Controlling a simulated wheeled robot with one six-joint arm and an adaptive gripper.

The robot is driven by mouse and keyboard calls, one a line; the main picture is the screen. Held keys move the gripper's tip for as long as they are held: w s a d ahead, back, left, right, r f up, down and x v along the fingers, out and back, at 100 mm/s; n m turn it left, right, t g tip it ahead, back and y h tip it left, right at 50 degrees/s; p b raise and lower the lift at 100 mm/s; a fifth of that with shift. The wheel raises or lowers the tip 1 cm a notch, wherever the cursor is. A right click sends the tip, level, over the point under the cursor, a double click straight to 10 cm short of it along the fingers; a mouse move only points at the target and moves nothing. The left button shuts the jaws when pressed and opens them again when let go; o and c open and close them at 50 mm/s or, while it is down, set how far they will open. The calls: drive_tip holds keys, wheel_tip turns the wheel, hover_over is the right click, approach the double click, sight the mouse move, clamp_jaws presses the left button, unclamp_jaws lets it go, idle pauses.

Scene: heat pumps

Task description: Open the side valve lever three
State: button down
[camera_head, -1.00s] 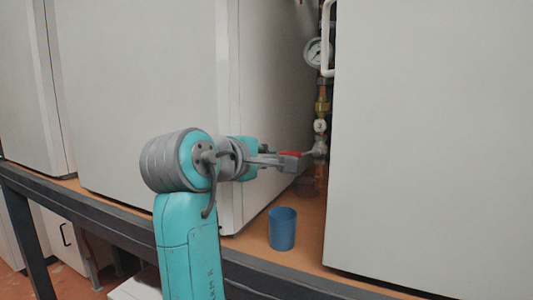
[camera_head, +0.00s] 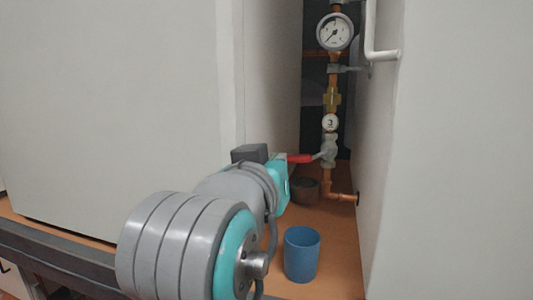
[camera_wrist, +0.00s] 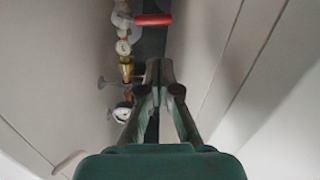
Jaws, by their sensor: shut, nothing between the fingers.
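The side valve (camera_head: 328,150) with the round tag "3" (camera_head: 330,122) sits on the copper pipe in the gap between two white cabinets. Its red lever (camera_head: 300,158) points sideways to the left, roughly level, across the pipe's line. In the wrist view the red lever (camera_wrist: 153,19) is at the top, with the tag (camera_wrist: 123,47) below left. My gripper (camera_wrist: 158,68) is shut and empty, apart from the lever, its tips below it in that picture. In the head view my wrist hides most of the fingers.
A pressure gauge (camera_head: 334,32) and a brass fitting (camera_head: 332,97) are above the valve. A white handle (camera_head: 380,52) juts from the right cabinet (camera_head: 450,150). A blue cup (camera_head: 302,254) stands on the orange shelf. The left cabinet (camera_head: 120,110) bounds the narrow gap.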

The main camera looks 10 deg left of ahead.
sight(308, 157)
drive_tip(key=w, duration=0.9)
drive_tip(key=shift+w+d+f, duration=0.2)
drive_tip(key=shift+w+f, duration=0.05)
drive_tip(key=shift+w, duration=0.15)
drive_tip(key=shift+f, duration=0.1)
